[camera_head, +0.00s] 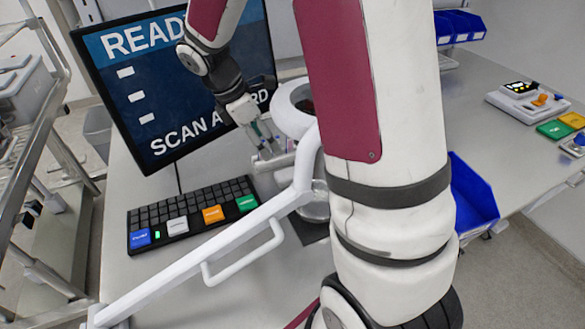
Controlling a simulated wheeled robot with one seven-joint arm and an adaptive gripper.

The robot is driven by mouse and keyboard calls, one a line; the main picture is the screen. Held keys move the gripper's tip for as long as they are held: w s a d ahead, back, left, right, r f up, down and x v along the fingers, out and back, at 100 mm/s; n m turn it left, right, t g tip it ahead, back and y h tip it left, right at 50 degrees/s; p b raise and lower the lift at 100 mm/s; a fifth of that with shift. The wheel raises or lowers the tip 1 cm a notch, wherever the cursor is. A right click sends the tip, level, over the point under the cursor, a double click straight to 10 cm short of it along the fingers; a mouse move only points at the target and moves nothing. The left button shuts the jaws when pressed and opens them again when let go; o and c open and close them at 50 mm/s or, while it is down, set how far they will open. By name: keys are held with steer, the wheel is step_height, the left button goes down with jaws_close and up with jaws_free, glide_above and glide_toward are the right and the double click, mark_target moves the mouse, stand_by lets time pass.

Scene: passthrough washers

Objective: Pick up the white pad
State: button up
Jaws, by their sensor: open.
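A white pad (177,226) sits in the front row of a black keypad (150,214), between a blue pad (139,238) and an orange pad (213,215). A green pad (247,203) is at the right end of that row. My gripper (267,142) is above the table, to the right of and beyond the white pad, in front of the monitor's right side. It is apart from the white pad and looks empty. Its fingertips are small and partly merge with the white-and-metal equipment beside it.
A monitor (150,90) stands behind the keypad. A white round machine (292,108) stands close to my gripper. A white tubular rail (235,232) crosses in front of the keypad. A blue bin (473,195) is at the right. My arm hides the middle of the table.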

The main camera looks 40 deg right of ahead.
glide_above(287, 174)
steer(key=w+a, duration=0.2)
steer(key=f, duration=0.7)
steer(key=shift+s+f, duration=0.15)
steer(key=shift+s, duration=0.1)
steer(key=shift+s+p+x, duration=0.15)
steer(key=shift+s+x, duration=0.05)
steer(key=shift+x, duration=1.2)
steer(key=shift+s+p+x, duration=0.15)
steer(key=shift+x, duration=1.25)
steer(key=shift+a, duration=0.15)
steer(key=c, duration=1)
